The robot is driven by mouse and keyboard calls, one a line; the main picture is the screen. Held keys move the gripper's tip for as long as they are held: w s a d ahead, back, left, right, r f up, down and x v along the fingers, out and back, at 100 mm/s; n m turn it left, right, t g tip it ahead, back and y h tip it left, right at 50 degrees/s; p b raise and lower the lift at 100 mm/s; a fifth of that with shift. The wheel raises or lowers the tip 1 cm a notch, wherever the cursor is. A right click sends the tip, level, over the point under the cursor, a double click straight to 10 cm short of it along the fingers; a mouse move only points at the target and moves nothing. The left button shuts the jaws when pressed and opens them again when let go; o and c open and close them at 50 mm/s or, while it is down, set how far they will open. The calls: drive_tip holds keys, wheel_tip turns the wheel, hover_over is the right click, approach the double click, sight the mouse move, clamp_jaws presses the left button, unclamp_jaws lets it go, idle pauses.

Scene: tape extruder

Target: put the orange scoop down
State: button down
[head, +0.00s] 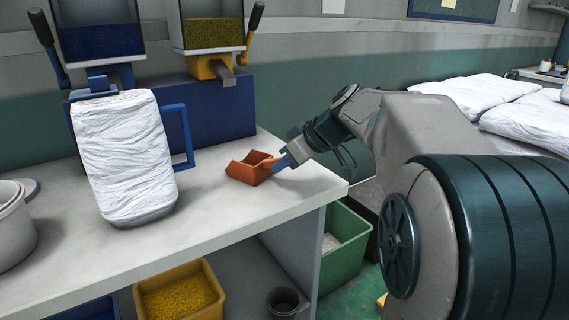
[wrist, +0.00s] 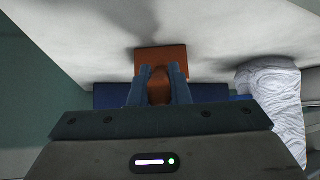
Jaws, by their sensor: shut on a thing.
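The orange scoop (head: 247,168) is at the right part of the grey worktop (head: 215,220), near its back right corner. It looks on or just above the surface; I cannot tell if it touches. My gripper (head: 283,162) comes in from the right and is shut on the scoop's handle. In the wrist view, the scoop (wrist: 161,62) extends beyond my gripper (wrist: 159,78), its handle between the two blue fingers. The gripper hides part of the handle.
A white wrapped bag (head: 122,155) stands left of the scoop. Behind are a blue machine base (head: 215,110) and hoppers with blue (head: 100,40) and yellow (head: 212,33) pellets. A white bucket (head: 12,230) is at far left. The worktop in front of the scoop is clear.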

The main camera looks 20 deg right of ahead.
drive_tip(key=c, duration=1.4)
unclamp_jaws()
drive_tip(key=shift+o, duration=0.2)
drive_tip(key=shift+r, duration=0.1)
drive_tip(key=p+v, duration=0.4)
drive_tip(key=v, duration=0.8)
drive_tip(key=s+a+f+m+g+h, duration=0.2)
drive_tip(key=s+f, duration=0.6)
drive_tip(key=f, duration=0.4)
drive_tip(key=s+a+f+m+g+h, duration=0.3)
drive_tip(key=s+a+f+m, duration=0.2)
drive_tip(key=s+f, duration=0.4)
wheel_tip(320, 180, down, 4)
drive_tip(key=shift+s+a+r+m+g+h, duration=0.2)
drive_tip(key=shift+s+r+m+g+h, duration=0.1)
drive_tip(key=shift+m+h, duration=0.15)
